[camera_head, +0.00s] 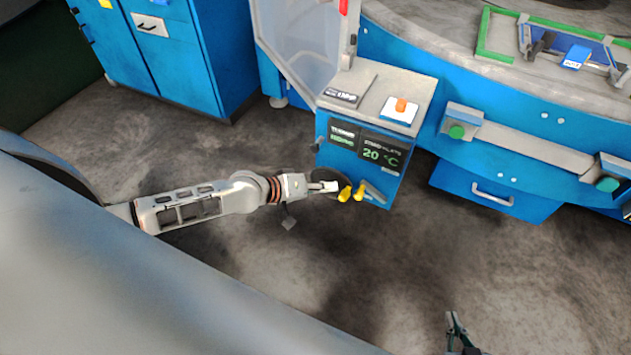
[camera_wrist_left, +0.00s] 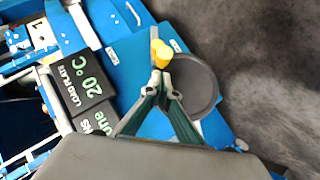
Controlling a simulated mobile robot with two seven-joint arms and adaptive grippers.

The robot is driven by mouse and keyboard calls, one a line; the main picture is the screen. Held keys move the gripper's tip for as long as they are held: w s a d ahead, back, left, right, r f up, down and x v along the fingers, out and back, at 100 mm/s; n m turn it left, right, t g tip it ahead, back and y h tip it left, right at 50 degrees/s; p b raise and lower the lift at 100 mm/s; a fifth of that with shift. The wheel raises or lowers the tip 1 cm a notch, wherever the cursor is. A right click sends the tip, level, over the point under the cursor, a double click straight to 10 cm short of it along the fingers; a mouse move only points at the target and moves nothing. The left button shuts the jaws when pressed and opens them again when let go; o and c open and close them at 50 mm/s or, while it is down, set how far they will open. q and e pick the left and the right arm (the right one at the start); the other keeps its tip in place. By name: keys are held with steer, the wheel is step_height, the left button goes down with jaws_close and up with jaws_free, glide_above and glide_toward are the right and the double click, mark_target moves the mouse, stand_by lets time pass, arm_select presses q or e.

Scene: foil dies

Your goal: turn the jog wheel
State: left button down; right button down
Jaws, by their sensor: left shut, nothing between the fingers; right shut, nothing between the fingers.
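The jog wheel, a dark grey disc (camera_wrist_left: 198,86), shows in the left wrist view on the blue cabinet front, partly behind my fingers. Yellow pieces (camera_wrist_left: 163,54) show at my left fingertips, over the wheel's edge; I cannot tell which part they belong to. In the head view the wheel is mostly hidden by my left gripper (camera_head: 343,190), with yellow pieces (camera_head: 360,191) beside it. My left gripper is shut and empty, its tips at the wheel; contact is unclear. My right gripper (camera_head: 452,322) is shut and empty at the bottom edge, far from the wheel.
The blue control cabinet (camera_head: 352,199) carries a black display (camera_head: 384,153) reading 20 °C and an orange button (camera_head: 401,104) on top. Green buttons (camera_head: 456,131) and a drawer (camera_head: 492,196) are to its right. The floor in front is clear.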

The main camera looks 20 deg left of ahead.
arm_select(q)
steer(key=shift+d+f, duration=0.5)
steer(key=shift+d, duration=0.1)
arm_select(e)
steer(key=shift+s+f, duration=0.1)
steer(key=shift+f, duration=0.05)
